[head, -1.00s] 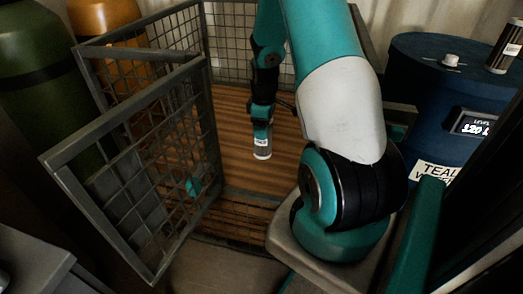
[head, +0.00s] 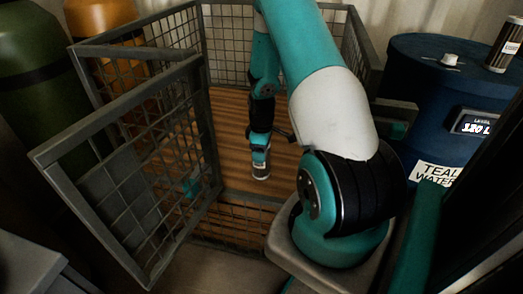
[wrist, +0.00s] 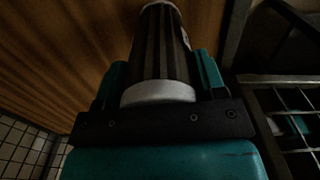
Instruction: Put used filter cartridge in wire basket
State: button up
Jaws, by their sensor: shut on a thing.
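My gripper (head: 261,150) is shut on the used filter cartridge (head: 261,171), a small cylinder with a pale label and white end, which hangs below the jaws inside the wire basket. In the wrist view the cartridge (wrist: 162,45) shows dark pleated sides and a white cap between the teal fingers. The wire basket (head: 203,45) has grey mesh walls and a slatted brown wooden floor, with its front gate swung open to the left. The cartridge is low over the floor; I cannot tell whether it touches.
The open mesh gate (head: 128,170) stands at the left. A blue tank (head: 420,90) labelled teal water stands at the right with another cartridge (head: 504,44) on top. Green (head: 35,60) and orange (head: 100,15) cylinders stand behind the gate. Floor left of my gripper is clear.

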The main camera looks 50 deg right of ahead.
jog(key=o, duration=1.1)
notch_tip(320, 180, up, 12)
jog(key=shift+r+p, duration=0.15)
jog(key=shift+p, duration=1.05)
